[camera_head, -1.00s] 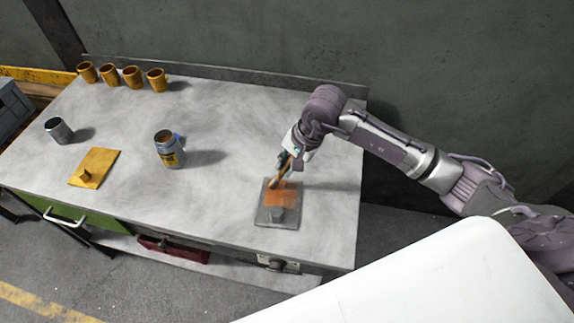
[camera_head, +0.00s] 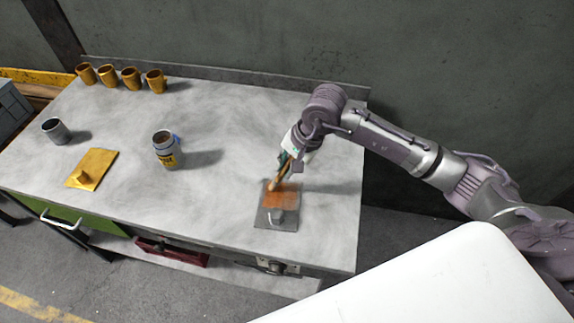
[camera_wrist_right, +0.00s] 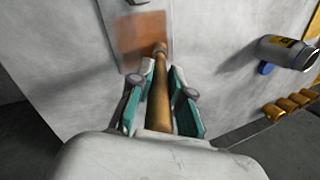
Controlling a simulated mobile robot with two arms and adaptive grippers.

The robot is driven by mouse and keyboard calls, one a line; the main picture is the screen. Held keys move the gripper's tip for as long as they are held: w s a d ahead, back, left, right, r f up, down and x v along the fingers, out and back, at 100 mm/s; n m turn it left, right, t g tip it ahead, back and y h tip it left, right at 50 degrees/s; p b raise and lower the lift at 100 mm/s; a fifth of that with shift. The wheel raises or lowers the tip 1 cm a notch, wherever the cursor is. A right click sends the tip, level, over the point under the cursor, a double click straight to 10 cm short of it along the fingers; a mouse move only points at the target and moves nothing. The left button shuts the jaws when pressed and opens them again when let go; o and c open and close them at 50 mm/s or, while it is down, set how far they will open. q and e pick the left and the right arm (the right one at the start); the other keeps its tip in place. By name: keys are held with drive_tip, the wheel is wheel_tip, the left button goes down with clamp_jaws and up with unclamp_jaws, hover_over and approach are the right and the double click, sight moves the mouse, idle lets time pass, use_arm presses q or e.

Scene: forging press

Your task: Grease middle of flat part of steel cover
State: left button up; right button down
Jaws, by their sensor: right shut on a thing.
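The steel cover (camera_head: 276,221) is a grey plate with a small raised handle, lying near the front right of the workbench. An orange-brown grease patch (camera_head: 287,196) covers much of its flat part behind the handle; the patch also shows in the right wrist view (camera_wrist_right: 138,40). My right gripper (camera_head: 286,166) is above the back edge of the cover. It is shut on the wooden handle of a brush (camera_wrist_right: 159,95). The brush tip is at the grease patch; whether it touches is hard to tell. My left gripper is not in view.
A grease can with a yellow label (camera_head: 166,153) stands mid-bench. A yellow plate with a knob (camera_head: 92,169) and a grey steel cup (camera_head: 56,131) are at the left. Several yellow cups (camera_head: 132,78) line the back left. The bench (camera_head: 225,130) is clear between can and cover.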

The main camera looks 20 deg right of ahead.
drive_tip(key=shift+w+d+f, duration=0.1)
drive_tip(key=shift+w+d, duration=0.05)
drive_tip(key=shift+w, duration=0.15)
drive_tip(key=shift+r, duration=1.6)
